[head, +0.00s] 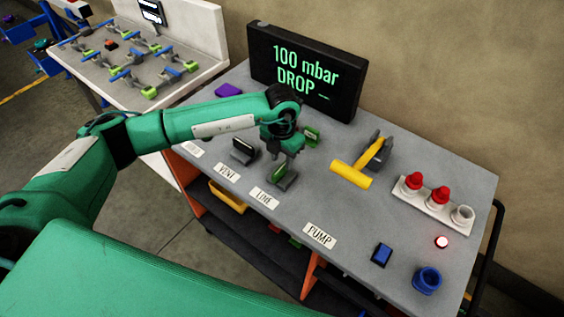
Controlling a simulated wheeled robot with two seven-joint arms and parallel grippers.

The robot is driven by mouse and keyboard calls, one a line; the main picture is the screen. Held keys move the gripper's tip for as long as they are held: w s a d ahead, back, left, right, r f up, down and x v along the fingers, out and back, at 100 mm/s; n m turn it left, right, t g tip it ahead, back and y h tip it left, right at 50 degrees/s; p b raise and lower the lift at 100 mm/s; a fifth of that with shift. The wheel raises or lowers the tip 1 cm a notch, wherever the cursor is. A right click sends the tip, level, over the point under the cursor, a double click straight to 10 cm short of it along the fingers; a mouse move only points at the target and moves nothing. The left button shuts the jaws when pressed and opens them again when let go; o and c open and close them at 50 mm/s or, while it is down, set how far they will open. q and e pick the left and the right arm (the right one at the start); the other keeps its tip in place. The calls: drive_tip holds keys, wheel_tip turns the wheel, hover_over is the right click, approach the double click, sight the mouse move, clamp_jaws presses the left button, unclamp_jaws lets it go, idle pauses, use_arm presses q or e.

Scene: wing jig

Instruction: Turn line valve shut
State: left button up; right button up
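The line valve (283,177) is a small dark handle with green on it, on the grey bench top behind the LINE label (264,197). My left gripper (285,153) points down just behind and above this valve. Its fingers are small and dark here, so I cannot tell whether they are open, shut or touching the handle. The vent valve (243,150) is a dark handle to the left, behind the VENT label (227,172). My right gripper is not in view.
A black display (306,72) at the back reads "100 mbar DROP". A yellow lever (351,174) stands right of the valves.

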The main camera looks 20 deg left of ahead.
sight(282, 167)
use_arm(q)
drive_tip(key=shift+f+p, duration=0.5)
drive_tip(key=shift+f, duration=1.85)
clamp_jaws()
